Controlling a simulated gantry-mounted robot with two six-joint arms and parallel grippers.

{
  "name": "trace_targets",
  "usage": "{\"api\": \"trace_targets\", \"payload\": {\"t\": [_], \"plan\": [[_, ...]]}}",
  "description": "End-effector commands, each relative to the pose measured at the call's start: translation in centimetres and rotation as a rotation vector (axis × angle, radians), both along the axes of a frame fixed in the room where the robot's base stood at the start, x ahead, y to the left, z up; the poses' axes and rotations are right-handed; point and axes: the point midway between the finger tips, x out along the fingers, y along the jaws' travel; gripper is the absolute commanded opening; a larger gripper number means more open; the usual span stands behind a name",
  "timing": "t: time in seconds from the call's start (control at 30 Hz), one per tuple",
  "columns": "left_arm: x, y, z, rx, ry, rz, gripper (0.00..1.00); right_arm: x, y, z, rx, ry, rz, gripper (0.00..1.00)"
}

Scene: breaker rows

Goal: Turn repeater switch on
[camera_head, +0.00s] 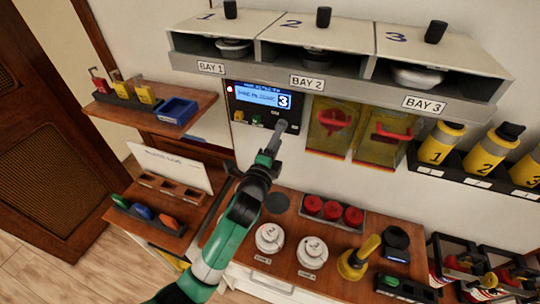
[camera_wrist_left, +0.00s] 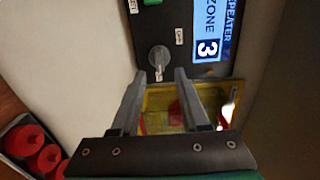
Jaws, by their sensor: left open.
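The repeater panel (camera_head: 240,112) is a dark box on the wall with a lit blue display (camera_head: 262,97) showing the number 3. In the left wrist view its display (camera_wrist_left: 210,42) reads repeater zone 3. The grey rotary switch (camera_wrist_left: 159,58) sits beside the display, with small labels too blurred to read surely. My left gripper (camera_head: 278,127) reaches up to the panel's lower edge and covers the switch in the head view. Its fingers (camera_wrist_left: 160,78) are open, with the knob just beyond and between the tips; contact cannot be told. My right gripper is out of view.
Yellow clear-fronted boxes (camera_head: 327,138) hang right of the panel, with red items inside. The bay shelf (camera_head: 340,88) overhangs above. Below, a wooden counter (camera_head: 290,226) holds red knobs (camera_head: 333,211), white detectors (camera_head: 312,252) and a yellow-handled tool (camera_head: 366,248).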

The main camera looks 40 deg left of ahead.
Motion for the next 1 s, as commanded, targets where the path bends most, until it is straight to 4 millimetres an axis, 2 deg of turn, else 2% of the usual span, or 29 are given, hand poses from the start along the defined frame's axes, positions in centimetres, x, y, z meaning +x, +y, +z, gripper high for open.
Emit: {"api": "trace_targets", "payload": {"t": [0.2,0.4,1.0], "plan": [[-4.5,-2.2,-0.2,0.000,0.001,-0.003,0.45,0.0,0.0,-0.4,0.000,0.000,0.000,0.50],[-7.0,-3.4,-0.1,0.000,0.001,-0.001,0.45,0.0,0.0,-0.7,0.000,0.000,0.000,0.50],[-7.3,-3.5,0.0,0.000,0.001,0.000,0.45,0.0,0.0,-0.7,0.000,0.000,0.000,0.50]]}}
